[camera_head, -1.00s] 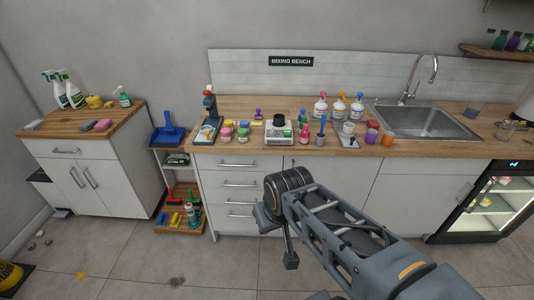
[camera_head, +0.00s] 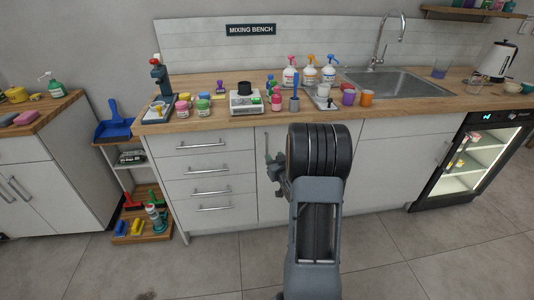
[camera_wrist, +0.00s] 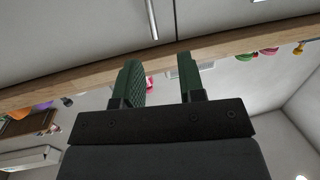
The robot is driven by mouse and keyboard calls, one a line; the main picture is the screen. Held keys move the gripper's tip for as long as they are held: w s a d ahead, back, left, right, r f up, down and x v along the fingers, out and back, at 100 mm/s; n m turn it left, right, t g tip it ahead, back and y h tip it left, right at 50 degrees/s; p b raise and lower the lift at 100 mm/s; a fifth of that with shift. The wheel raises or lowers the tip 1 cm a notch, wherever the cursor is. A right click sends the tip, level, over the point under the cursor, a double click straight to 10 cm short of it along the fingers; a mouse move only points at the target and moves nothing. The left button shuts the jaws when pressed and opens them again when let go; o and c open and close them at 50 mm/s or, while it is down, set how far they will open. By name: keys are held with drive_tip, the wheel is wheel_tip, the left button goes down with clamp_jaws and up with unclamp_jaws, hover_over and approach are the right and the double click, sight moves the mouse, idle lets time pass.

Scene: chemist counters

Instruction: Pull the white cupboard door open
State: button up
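A white cupboard door (camera_head: 268,206) is in the bench front, just right of the drawer stack. In the head view my arm covers much of it. A slim upright metal handle (camera_wrist: 152,19) shows on a white front in the wrist view, beside a dark seam. My gripper (camera_head: 273,167) is in front of the left part of the door, close to its upper left edge. In the wrist view my gripper (camera_wrist: 161,82) is open, with a clear gap between its two green pads. The handle lies beyond the fingertips, not between them.
White drawers (camera_head: 208,180) with bar handles stand left of the door. The wooden worktop (camera_head: 215,117) overhangs above, crowded with bottles and jars. A glass-fronted fridge (camera_head: 474,160) stands at right. A low shelf unit (camera_head: 140,178) is left. The tiled floor (camera_head: 395,250) in front is clear.

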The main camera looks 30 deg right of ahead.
sight(267, 144)
drive_tip(key=shift+t, duration=0.5)
drive_tip(key=x, duration=0.4)
drive_tip(key=d+f+x, duration=0.1)
drive_tip(key=x, duration=0.4)
drive_tip(key=f+b+x, duration=0.1)
drive_tip(key=x, duration=0.3)
drive_tip(key=shift+d, duration=0.3)
clamp_jaws()
